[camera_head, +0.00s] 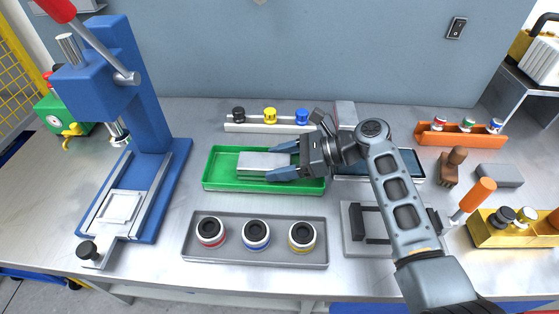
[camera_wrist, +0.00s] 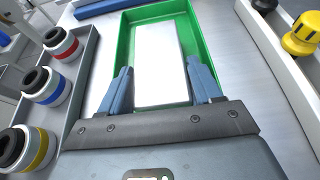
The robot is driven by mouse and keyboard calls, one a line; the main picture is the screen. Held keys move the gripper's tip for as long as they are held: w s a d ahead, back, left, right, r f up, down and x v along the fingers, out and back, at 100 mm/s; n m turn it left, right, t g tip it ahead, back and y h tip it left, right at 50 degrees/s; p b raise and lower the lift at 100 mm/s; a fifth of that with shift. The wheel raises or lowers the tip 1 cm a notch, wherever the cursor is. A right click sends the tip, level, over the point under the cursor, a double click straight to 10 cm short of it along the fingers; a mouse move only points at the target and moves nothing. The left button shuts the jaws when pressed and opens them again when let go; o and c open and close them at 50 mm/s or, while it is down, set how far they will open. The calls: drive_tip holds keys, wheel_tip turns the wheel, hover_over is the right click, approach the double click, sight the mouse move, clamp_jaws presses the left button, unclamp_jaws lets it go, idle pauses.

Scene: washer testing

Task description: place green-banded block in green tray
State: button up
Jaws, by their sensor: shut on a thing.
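The green tray (camera_head: 222,166) lies at the middle of the bench; it also shows in the wrist view (camera_wrist: 124,40). My gripper (camera_head: 272,162) is low over the tray, its two blue fingers on either side of a pale grey block (camera_head: 255,162). In the wrist view, my gripper (camera_wrist: 160,75) is shut on this block (camera_wrist: 160,50). The block lies lengthwise within the tray's rim. Its top looks plain, and I see no green band. I cannot tell whether it touches the tray floor.
A grey tray (camera_head: 255,261) with three banded cylinders stands in front. A white rack (camera_head: 250,127) with coloured knobs stands behind. A blue press (camera_head: 148,80) is at left. A grey fixture (camera_head: 350,225), orange rack (camera_head: 463,137) and yellow holder (camera_head: 490,236) are at right.

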drive_tip(key=o, duration=1.2)
drive_tip(key=shift+d+r, duration=0.1)
drive_tip(key=v, duration=0.7)
drive_tip(key=shift+d, duration=0.15)
